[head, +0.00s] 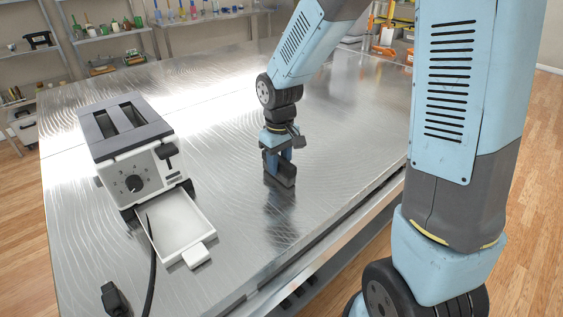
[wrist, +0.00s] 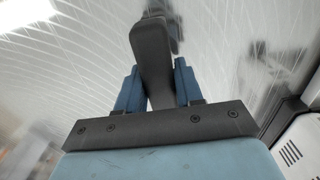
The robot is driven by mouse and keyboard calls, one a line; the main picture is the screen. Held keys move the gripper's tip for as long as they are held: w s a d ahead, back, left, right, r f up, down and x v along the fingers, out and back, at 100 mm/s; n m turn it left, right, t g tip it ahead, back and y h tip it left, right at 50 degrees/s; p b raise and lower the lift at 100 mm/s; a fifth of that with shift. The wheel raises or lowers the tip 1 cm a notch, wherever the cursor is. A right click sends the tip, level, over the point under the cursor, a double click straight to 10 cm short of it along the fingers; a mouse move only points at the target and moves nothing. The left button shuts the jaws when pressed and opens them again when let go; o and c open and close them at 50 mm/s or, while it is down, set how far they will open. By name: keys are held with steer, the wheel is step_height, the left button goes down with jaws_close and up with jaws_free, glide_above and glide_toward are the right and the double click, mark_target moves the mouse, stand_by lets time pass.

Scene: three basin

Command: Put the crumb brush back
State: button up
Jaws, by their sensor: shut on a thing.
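My gripper (head: 277,158) is over the metal table, to the right of the toaster, pointing down. Its blue fingers (wrist: 156,88) are shut on a dark grey handle, the crumb brush (wrist: 153,55), which sticks out past the fingertips in the wrist view. In the head view the dark brush (head: 286,177) shows just below the fingers, close to the tabletop; I cannot tell whether it touches. Its bristles are not clear. The toaster (head: 126,150) stands at the left with its white crumb tray (head: 180,228) pulled out at the front.
The metal table (head: 330,110) is bare around my gripper. A black cord and plug (head: 113,298) lie near the front left. The table's right edge runs close to my arm. Shelves with small items (head: 110,45) stand behind. Part of the toaster shows at the wrist view's right edge (wrist: 299,140).

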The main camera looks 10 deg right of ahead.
mark_target(280, 158)
steer(key=shift+f, duration=0.15)
steer(key=o, duration=1.1)
step_height(280, 158, up, 12)
steer(key=s+d+r+m+t, duration=0.2)
steer(key=s+d+r, duration=0.3)
steer(key=s+d, duration=0.3)
steer(key=s+d+r+m+t, duration=0.3)
steer(key=s+d+r+m, duration=0.1)
steer(key=s+d, duration=0.4)
steer(key=shift+s+d+r+m+t, duration=0.3)
steer(key=shift+s+r+m, duration=0.15)
steer(key=shift+r, duration=0.25)
